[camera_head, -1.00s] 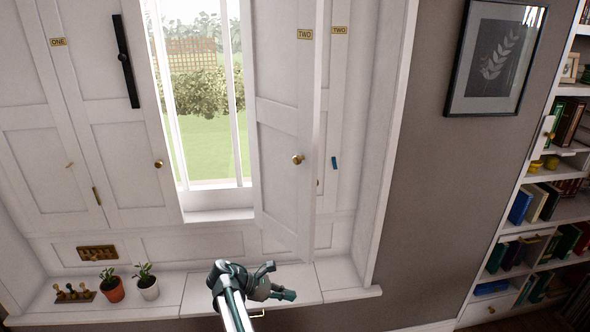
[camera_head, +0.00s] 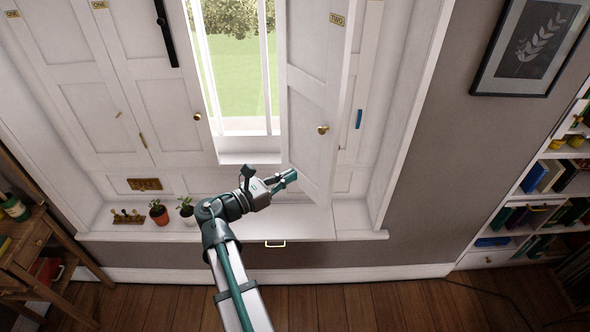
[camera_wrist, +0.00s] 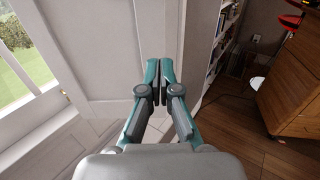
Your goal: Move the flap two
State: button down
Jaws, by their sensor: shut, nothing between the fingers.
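The flap labelled TWO (camera_head: 309,103) is a white panelled shutter leaf with a round brass knob (camera_head: 322,129). It stands swung out at an angle on the right side of the window. In the wrist view, a white panel (camera_wrist: 105,50) fills the space behind and left of the fingers. My gripper (camera_head: 290,176) is shut and empty, in front of the flap's lower part and below the knob. In the wrist view the fingertips (camera_wrist: 160,70) are together near the panel's edge. I cannot tell whether they touch it.
The window sill (camera_head: 300,222) runs below, with two potted plants (camera_head: 159,212) and a chess-piece board (camera_head: 128,217) at left. Flaps labelled ONE (camera_head: 97,110) cover the left side. A bookcase (camera_head: 540,190) stands at right. The wooden floor in front is clear.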

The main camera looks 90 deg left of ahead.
aim_at(331, 155)
jog(key=p+x, duration=0.4)
jog(key=x, duration=0.7)
jog(key=shift+w+a+r, duration=0.1)
jog(key=shift+w, duration=0.05)
jog(key=shift+w+a, duration=0.2)
jog(key=shift+w, duration=0.15)
